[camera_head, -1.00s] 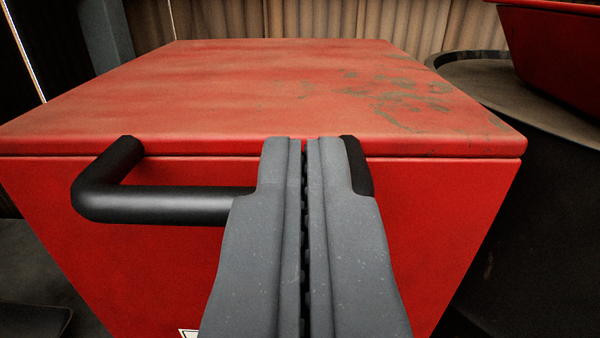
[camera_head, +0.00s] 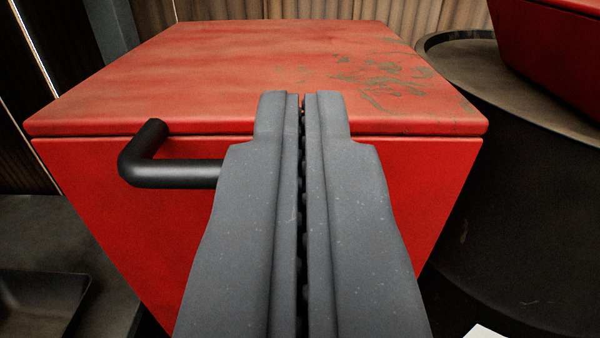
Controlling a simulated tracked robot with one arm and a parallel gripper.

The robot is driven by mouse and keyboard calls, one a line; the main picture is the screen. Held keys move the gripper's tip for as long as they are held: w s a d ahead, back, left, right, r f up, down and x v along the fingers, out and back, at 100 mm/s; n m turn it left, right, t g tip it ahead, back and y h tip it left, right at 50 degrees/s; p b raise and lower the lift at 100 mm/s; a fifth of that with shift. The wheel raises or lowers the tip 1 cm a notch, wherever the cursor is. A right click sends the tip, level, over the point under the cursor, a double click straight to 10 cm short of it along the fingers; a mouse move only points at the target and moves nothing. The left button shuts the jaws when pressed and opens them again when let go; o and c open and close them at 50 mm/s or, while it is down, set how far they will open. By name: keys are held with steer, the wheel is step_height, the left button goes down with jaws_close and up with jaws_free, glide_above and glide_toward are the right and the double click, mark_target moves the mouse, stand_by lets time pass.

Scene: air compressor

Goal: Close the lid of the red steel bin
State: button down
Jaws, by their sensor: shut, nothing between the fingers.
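The red steel bin (camera_head: 95,200) fills the middle of the view. Its lid (camera_head: 230,70) lies flat on top, worn and scuffed at the right, with a thin dark seam between it and the front wall. A black bar handle (camera_head: 175,175) is fixed at the front; its right part is hidden behind my gripper. My gripper (camera_head: 301,95) is shut and empty, in front of the bin, with its tips showing over the lid's front edge. I cannot tell whether the tips touch the lid.
A dark round drum (camera_head: 500,190) stands to the right, with another red container (camera_head: 555,50) on it. A dark tray (camera_head: 40,300) lies at the lower left. A corrugated wall (camera_head: 300,10) is behind the bin.

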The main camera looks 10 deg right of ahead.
steer(key=s+a+f+p, duration=0.1)
steer(key=s+f, duration=0.3)
steer(key=s, duration=0.3)
steer(key=w+a+r+n+y, duration=0.1)
steer(key=w+r, duration=0.6)
steer(key=r, duration=0.4)
steer(key=w+r, duration=0.6)
steer(key=r, duration=0.6)
steer(key=a+r+g, duration=0.1)
steer(key=a+r, duration=0.2)
steer(key=r, duration=2)
steer(key=s+a+r, duration=0.1)
steer(key=s+r, duration=0.3)
steer(key=r, duration=0.3)
steer(key=s+a+r+g+y, duration=0.1)
steer(key=s+a+r, duration=0.1)
steer(key=s+r, duration=0.45)
steer(key=s+a+r, duration=0.1)
steer(key=s+r, duration=0.2)
steer(key=r, duration=0.6)
steer(key=s+a+r, duration=0.1)
steer(key=s+r, duration=0.5)
steer(key=s, duration=0.3)
steer(key=s+a+r+g, duration=0.1)
steer(key=s+r, duration=0.5)
steer(key=s, duration=0.3)
steer(key=shift+s+a+n+y, duration=0.25)
steer(key=shift+s+n+y, duration=0.05)
